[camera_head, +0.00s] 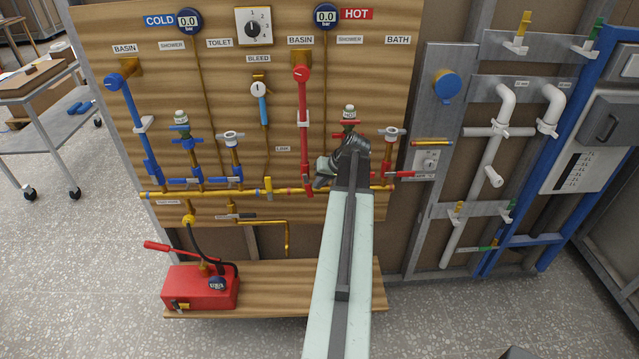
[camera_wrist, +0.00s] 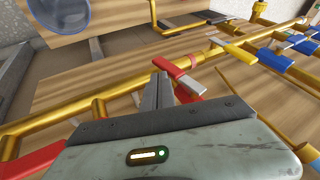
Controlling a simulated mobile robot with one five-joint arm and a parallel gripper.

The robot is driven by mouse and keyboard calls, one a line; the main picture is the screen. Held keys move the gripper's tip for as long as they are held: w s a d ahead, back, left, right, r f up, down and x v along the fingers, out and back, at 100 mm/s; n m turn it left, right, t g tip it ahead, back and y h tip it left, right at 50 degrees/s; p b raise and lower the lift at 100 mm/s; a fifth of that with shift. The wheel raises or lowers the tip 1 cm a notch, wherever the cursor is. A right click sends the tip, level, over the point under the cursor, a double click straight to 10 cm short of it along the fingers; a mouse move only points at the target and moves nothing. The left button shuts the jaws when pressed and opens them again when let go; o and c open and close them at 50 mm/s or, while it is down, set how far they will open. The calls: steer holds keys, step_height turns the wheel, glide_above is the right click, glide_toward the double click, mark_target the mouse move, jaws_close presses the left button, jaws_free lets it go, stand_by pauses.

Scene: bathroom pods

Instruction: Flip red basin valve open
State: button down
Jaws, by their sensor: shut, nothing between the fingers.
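The red basin pipe (camera_head: 303,130) runs down the board under the right BASIN label to the brass manifold. Its valve lever, red with a silver end (camera_wrist: 182,75), shows close to my fingertips in the wrist view. My gripper (camera_wrist: 162,88) is shut and empty, its fingers side by side just left of the lever. Whether they touch it, I cannot tell. In the head view my gripper (camera_head: 319,184) is low on the board, just right of the red pipe's foot, and my arm hides part of the manifold.
A yellow-handled valve (camera_head: 268,187) sits left of the red pipe, with blue levers (camera_head: 187,181) farther left. More red valves (camera_head: 392,134) stand to the right. A red pump box (camera_head: 202,287) rests on the low wooden shelf.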

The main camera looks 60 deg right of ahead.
steer(key=s+d+r+p, duration=0.2)
steer(key=s+r+p, duration=0.7)
steer(key=w+a+r+b+x, duration=0.1)
steer(key=w+a+b+x, duration=0.1)
steer(key=b+x, duration=0.8)
steer(key=shift+a+b+x, duration=0.2)
steer(key=shift+b+x, duration=0.1)
steer(key=shift+x, duration=1.3)
steer(key=shift+w+a+f+b, duration=0.25)
steer(key=shift+w+f+b, duration=0.1)
steer(key=shift+f+b, duration=0.15)
